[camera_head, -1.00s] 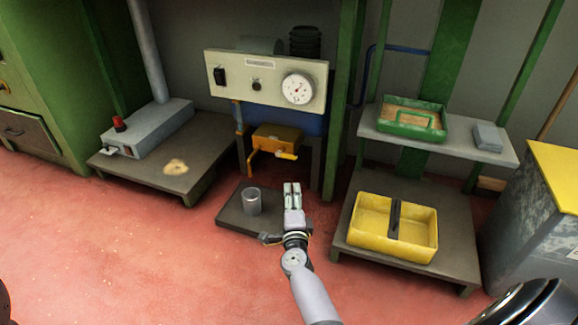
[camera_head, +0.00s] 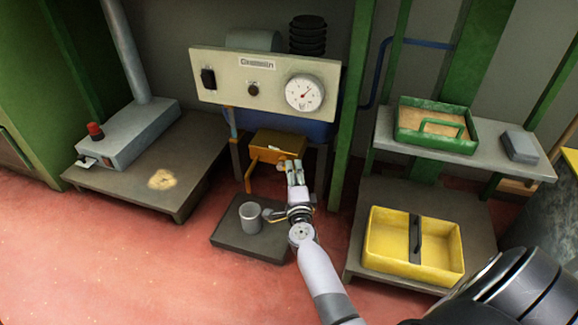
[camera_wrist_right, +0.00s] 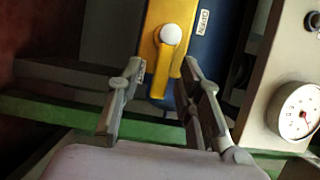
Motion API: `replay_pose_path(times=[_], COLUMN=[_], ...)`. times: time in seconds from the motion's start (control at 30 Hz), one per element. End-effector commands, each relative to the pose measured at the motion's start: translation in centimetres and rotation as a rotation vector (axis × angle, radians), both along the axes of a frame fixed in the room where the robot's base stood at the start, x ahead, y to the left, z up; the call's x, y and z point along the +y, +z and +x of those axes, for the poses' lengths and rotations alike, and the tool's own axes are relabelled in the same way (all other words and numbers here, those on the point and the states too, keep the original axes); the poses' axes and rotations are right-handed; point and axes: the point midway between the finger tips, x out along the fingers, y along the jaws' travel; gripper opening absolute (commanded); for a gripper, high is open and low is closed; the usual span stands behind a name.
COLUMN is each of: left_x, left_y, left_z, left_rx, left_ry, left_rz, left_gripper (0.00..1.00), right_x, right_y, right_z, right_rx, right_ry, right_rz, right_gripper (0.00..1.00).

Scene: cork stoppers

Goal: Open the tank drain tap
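The drain tap is a yellow lever (camera_wrist_right: 163,68) with a white round knob (camera_wrist_right: 171,34), at an orange-yellow box (camera_head: 276,143) below the control panel. The blue tank (camera_head: 318,130) shows behind it, with a small label in the wrist view. My right gripper (camera_head: 293,165) is at the lever, in front of the box. In the wrist view its fingers (camera_wrist_right: 160,70) are apart, one on each side of the lever. I cannot tell whether either finger touches it. In the head view the gripper hides part of the lever. My left gripper is out of view.
A grey metal cup (camera_head: 251,218) stands on a low dark plate (camera_head: 232,240), left of my right wrist. The gauge panel (camera_head: 225,75) overhangs the tap. A green post (camera_head: 349,150) and a yellow tray (camera_head: 385,262) are at right. Red floor is clear at front left.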

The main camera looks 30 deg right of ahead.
Motion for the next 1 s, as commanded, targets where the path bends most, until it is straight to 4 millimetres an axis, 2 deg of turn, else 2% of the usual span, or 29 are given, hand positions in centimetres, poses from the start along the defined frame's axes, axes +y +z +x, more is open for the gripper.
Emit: replay_pose_path(times=[0.33, 0.8, 1.0], left_x=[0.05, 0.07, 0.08], left_y=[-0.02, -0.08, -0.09], left_z=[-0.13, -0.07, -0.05], left_rx=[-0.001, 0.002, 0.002], left_ry=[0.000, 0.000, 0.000], left_rz=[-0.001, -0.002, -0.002], left_gripper=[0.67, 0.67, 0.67], right_x=[-0.11, -0.09, -0.09], right_y=[0.00, -0.01, -0.02], right_z=[-0.05, -0.04, -0.05], right_rx=[0.000, 0.000, 0.000], right_ry=[0.000, 0.000, 0.000], right_rz=[-0.001, -0.001, -0.001], right_gripper=[0.33, 0.01, 0.00])
